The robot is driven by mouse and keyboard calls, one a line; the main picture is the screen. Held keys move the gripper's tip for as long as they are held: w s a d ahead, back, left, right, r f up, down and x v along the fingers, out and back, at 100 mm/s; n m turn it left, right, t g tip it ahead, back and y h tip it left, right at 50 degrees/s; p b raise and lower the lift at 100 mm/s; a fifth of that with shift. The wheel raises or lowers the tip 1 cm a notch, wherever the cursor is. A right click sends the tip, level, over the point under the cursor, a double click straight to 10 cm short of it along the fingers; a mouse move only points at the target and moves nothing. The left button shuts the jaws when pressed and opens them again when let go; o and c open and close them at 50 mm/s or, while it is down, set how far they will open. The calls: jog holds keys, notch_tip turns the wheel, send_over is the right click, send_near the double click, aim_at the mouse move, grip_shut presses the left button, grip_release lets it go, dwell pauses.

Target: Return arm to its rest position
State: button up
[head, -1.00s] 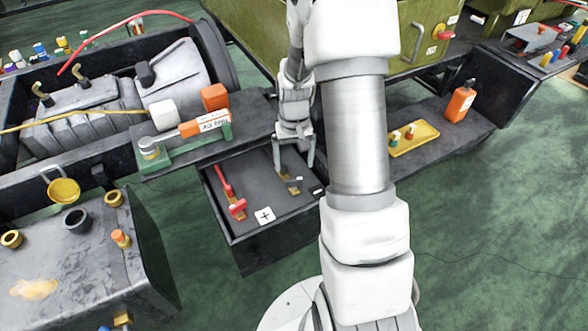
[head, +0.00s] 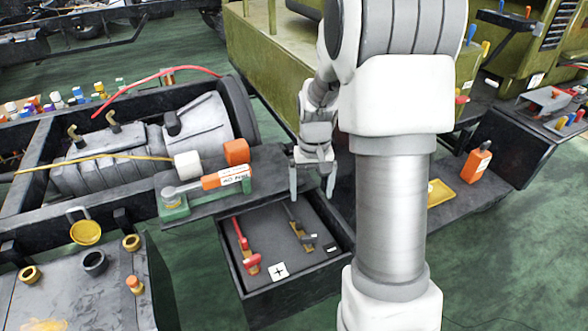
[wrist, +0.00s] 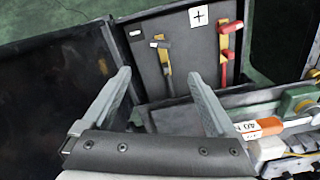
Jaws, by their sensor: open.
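My gripper (head: 312,180) hangs open and empty above the back edge of an open dark drawer (head: 285,297). In the wrist view my gripper (wrist: 160,85) shows its two grey fingers spread apart, with nothing between them. In the drawer lie a red-handled tool (head: 243,245) on the left and a dark-handled tool (head: 297,227) on the right. Both also show in the wrist view, the red one (wrist: 227,55) at right and the dark one (wrist: 163,60) at centre. My arm crosses the right half of the head view and hides part of the bench.
An orange tool on a green stand (head: 173,205) sits on the ledge left of my gripper. An orange bottle (head: 479,161) and a yellow tray (head: 440,192) stand on the right shelf. A green cabinet (head: 270,70) rises behind my gripper. A dark grey block (head: 75,285) stands front left.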

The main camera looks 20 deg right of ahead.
jog(key=s+a+r+n+t, duration=0.1)
jog(key=s+a+r, duration=0.3)
jog(key=r, duration=0.3)
jog(key=s+a+r+n+t, duration=0.1)
jog(key=s+a+r+t, duration=0.15)
jog(key=r, duration=0.35)
jog(key=s+a+r+n+t, duration=0.1)
jog(key=s+a+r, duration=0.2)
jog(key=s, duration=0.3)
jog(key=s+a+r+t, duration=0.1)
jog(key=s+a+r, duration=0.2)
jog(key=s, duration=0.4)
notch_tip(320, 180, up, 11)
jog(key=p, duration=1.2)
jog(key=shift+w, duration=0.3)
